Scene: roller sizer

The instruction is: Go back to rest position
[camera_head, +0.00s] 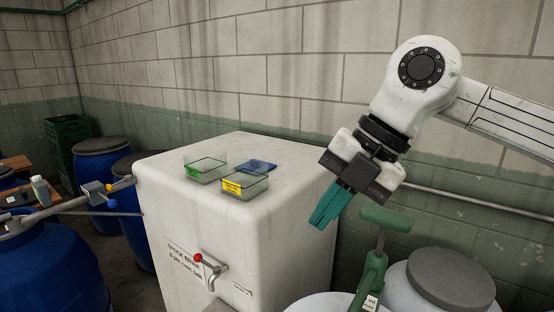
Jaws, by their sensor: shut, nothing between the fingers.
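My gripper (325,211) hangs at the end of my white arm, right of the middle of the picture. Its teal fingers point down and to the left. They are together, with nothing held between them. The gripper is in front of the right side of a white tank (230,221) in the picture, apart from the trays on its top.
On the tank's top are a green-labelled clear tray (205,169), a yellow-labelled one (244,185) and a blue flat piece (257,166). A green-handled tool (375,262) and a grey-lidded drum (450,280) stand at lower right. Blue drums (55,265) stand left.

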